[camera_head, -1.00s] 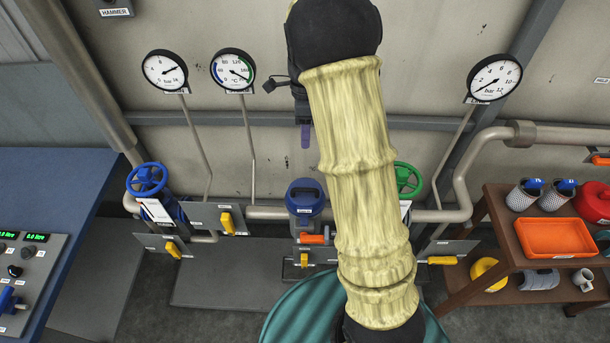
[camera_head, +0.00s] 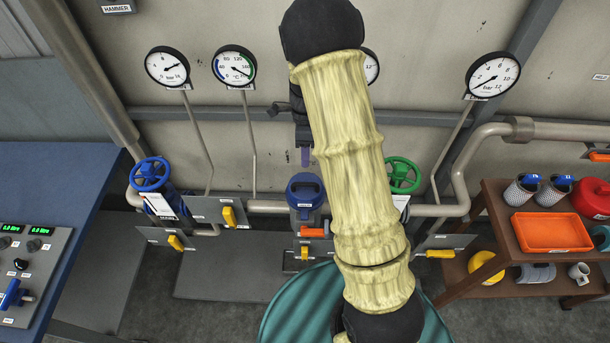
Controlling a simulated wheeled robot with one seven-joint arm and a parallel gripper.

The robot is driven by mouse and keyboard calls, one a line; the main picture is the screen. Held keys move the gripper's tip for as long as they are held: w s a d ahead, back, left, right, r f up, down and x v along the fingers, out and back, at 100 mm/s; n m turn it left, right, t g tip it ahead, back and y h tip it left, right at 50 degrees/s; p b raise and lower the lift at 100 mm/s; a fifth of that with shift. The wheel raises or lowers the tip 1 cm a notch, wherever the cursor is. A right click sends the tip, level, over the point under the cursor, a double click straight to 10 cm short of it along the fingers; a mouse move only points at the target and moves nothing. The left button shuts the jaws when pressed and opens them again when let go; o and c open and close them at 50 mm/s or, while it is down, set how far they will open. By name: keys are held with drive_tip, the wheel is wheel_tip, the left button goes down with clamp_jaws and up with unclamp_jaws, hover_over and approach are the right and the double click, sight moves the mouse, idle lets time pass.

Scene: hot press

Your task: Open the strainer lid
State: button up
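An orange-handled valve (camera_head: 315,231) is just below the strainer. A blue handwheel (camera_head: 149,174) stands left and a green handwheel (camera_head: 402,174) right. Gauges line the wall. A brown shelf (camera_head: 497,208) with an orange tray (camera_head: 551,232) is at right, a control desk (camera_head: 50,192) at left.

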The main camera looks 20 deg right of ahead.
drive_tip(key=p, duration=0.2)
hover_over(305, 178)
drive_tip(key=s+a, duration=0.1)
drive_tip(key=s, duration=0.3)
drive_tip(key=f, duration=0.8)
drive_tip(key=shift+w+f, duration=0.15)
drive_tip(key=shift+w, duration=0.1)
drive_tip(key=shift+s+f, duration=0.2)
drive_tip(key=shift+f, duration=0.3)
clamp_jaws()
